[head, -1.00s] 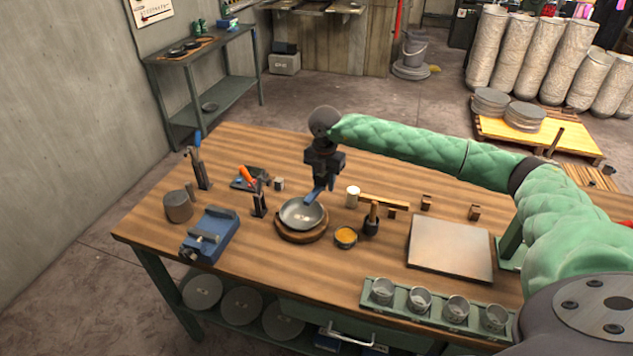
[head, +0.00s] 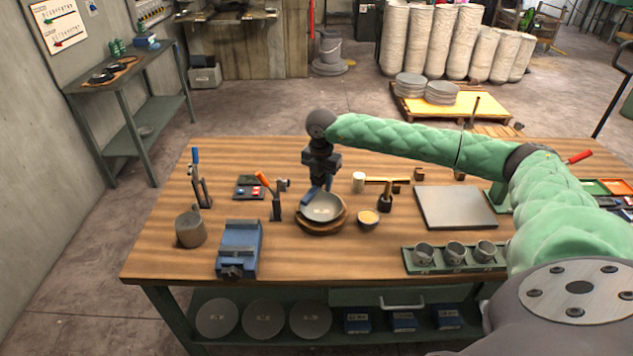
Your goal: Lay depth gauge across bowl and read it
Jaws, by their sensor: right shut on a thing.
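The shallow grey metal bowl (head: 322,212) sits on a round wooden block (head: 322,231) near the middle of the bench. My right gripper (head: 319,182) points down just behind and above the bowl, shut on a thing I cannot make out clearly. A blue piece (head: 312,195) shows at its fingertips, over the bowl's back-left rim; I cannot tell whether it touches the rim or is part of the gripper. No depth gauge can be told for sure. A yellow bar (head: 385,181) lies to the right, behind a dark-based wooden-handled tool (head: 385,201). My left gripper is out of view.
A small yellow-filled cup (head: 368,218) stands close right of the bowl. An orange-handled clamp (head: 273,197) stands left, with a blue vise (head: 239,247) at the front left. A flat metal plate (head: 455,207) and a cup rack (head: 455,257) lie right. Bench front is clear below the bowl.

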